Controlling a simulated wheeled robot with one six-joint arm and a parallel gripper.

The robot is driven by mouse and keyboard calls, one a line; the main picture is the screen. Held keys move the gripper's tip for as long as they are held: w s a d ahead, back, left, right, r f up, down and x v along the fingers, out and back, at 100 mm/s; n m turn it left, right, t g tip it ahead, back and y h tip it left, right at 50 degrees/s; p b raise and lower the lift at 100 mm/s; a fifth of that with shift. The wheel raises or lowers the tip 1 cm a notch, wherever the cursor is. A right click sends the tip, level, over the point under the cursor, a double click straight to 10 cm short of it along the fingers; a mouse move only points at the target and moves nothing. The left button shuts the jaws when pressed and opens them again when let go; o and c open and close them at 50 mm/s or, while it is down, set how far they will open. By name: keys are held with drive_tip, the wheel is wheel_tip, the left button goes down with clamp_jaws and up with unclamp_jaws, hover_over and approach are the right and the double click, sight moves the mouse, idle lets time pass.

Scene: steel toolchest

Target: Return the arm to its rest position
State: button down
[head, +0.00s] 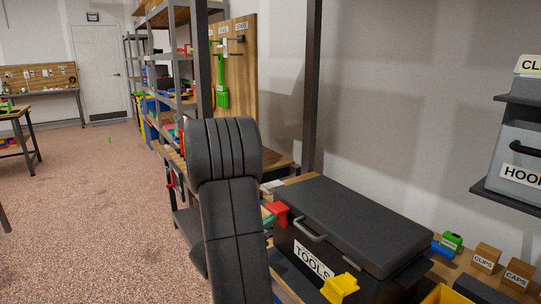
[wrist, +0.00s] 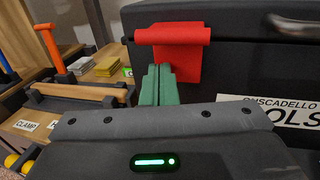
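My arm (head: 235,220) fills the middle of the head view, a dark, thick, bent link rising in front of the bench. My gripper (wrist: 160,72) shows in the wrist view with its green fingers together and nothing visible between them. The fingertips are right in front of the red latch (wrist: 180,58) of the black toolchest (wrist: 245,75); I cannot tell whether they touch it. In the head view the toolchest (head: 355,225) stands on the bench with its lid down, the red latch (head: 278,212) at its left front. The gripper there is mostly hidden behind my arm.
A yellow latch (head: 340,288) is at the toolchest's right front. A labelled bin (head: 515,165) sits on a wall shelf at right. Clips and caps blocks (head: 487,257) stand beside the chest. The floor at left is open.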

drive_tip(key=s+a, duration=0.4)
drive_tip(key=a, duration=0.3)
drive_tip(key=w+d, duration=0.4)
drive_tip(key=d, duration=0.3)
wheel_tip(320, 180, down, 7)
drive_tip(key=b, duration=0.5)
drive_tip(key=shift+f, duration=0.15)
drive_tip(key=shift+s+a+f+b, duration=0.1)
drive_tip(key=shift+a+f+b, duration=0.05)
drive_tip(key=shift+f+b, duration=0.15)
drive_tip(key=v, duration=0.4)
drive_tip(key=shift+s+a+r, duration=0.15)
drive_tip(key=shift+s+r, duration=0.1)
drive_tip(key=shift+r, duration=0.05)
